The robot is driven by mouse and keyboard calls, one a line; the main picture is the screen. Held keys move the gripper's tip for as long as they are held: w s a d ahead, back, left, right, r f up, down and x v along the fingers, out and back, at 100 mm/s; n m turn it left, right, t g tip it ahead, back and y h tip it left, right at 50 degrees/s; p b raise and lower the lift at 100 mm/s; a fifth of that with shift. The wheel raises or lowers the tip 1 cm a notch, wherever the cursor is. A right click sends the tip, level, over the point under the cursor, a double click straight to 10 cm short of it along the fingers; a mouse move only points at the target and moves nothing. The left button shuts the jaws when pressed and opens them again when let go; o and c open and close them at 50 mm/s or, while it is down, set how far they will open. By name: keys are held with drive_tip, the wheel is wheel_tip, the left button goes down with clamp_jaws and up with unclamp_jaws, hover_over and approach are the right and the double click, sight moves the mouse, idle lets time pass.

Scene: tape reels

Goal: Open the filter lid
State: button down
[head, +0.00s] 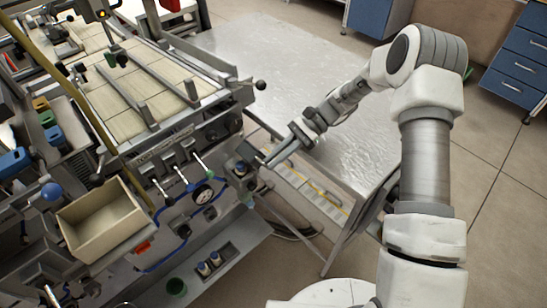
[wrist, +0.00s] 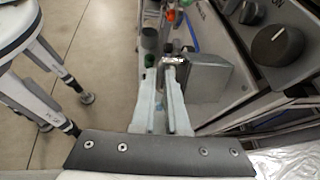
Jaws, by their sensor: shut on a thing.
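The filter (head: 240,180) is a small grey housing with a dark top on the machine's right front side in the head view. In the wrist view it looks like a grey box (wrist: 205,76) just right of my fingers. My gripper (head: 263,163) reaches it from the right, with its tips at the upper part of the housing. In the wrist view my gripper (wrist: 162,72) is shut on the filter lid, at a small shiny metal part (wrist: 172,60) by the fingertips. The fingers hide much of the lid, and I cannot tell how far it is raised.
Levers with pale handles (head: 200,163) and a round gauge (head: 202,194) sit left of the filter. A beige open box (head: 105,222) is farther left. A shiny metal table (head: 300,80) lies behind my arm. Dark knobs (wrist: 277,46) stand at right in the wrist view.

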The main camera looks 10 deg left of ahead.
idle(0.3)
drive_tip(key=c, duration=1.2)
unclamp_jaws()
drive_tip(key=p+v, duration=0.1)
drive_tip(key=v, duration=1.6)
drive_tip(key=shift+w+d+r, duration=0.15)
drive_tip(key=shift+w, duration=0.05)
